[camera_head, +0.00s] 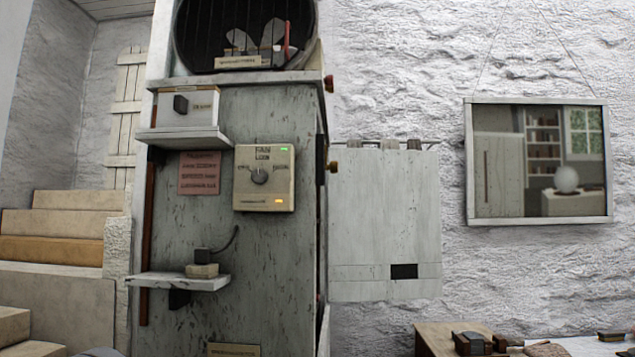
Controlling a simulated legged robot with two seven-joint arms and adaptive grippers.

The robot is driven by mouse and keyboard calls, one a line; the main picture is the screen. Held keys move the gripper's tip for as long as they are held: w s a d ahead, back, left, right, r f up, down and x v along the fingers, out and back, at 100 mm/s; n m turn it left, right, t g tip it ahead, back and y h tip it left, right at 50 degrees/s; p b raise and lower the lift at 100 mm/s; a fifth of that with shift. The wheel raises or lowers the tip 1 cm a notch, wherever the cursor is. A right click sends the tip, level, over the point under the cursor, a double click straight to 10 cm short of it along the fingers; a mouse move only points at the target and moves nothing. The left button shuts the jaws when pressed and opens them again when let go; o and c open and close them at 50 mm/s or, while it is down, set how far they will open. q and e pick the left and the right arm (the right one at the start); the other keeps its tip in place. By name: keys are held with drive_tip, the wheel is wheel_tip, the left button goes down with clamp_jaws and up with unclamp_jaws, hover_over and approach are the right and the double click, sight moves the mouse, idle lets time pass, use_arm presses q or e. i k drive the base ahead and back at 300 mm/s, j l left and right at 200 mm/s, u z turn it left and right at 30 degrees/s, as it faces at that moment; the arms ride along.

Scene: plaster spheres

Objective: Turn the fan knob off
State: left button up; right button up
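The fan control box (265,195) is a beige panel on the front of a tall, weathered grey cabinet. Its round grey knob (259,175) sits in the middle, and its pointer appears to stand roughly upright. "FAN" is written above the knob; the smaller labels are too small to read surely. A green light glows at the box's upper right and an amber one at its lower right. Neither of my grippers can be made out in the head view, and nothing touches the knob.
The grey cabinet (225,270) bears an upper shelf (183,137) with a small switch box, and a lower shelf (180,281) with a small block. A red sign (199,172) hangs left of the fan box. A wooden desk (435,338) with small objects stands at lower right.

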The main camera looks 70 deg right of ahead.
sight(259, 176)
drive_tip(key=z, duration=2)
